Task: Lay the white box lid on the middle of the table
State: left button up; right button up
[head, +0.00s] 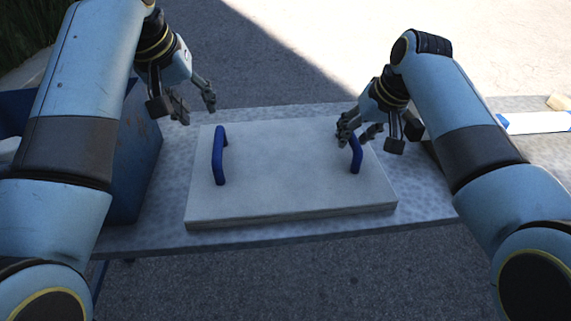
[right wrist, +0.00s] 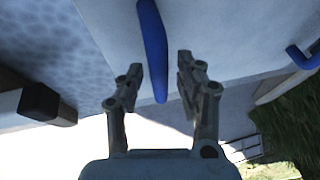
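The white box lid (head: 285,185) lies flat on the grey speckled table (head: 420,205), near its middle. It has two upright blue handles, a left handle (head: 218,160) and a right handle (head: 356,158). My right gripper (head: 370,138) is open at the right handle. In the right wrist view its fingers (right wrist: 160,72) are spread on either side of the blue handle (right wrist: 153,40), with gaps visible. My left gripper (head: 186,106) is open and empty, above and behind the left handle, apart from it.
A blue crate (head: 140,155) stands left of the lid, partly hidden by my left arm. Bare table shows in front of the lid.

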jog(key=v, duration=1)
jog(key=shift+s+d+r, duration=0.1)
jog(key=shift+s+d, duration=0.05)
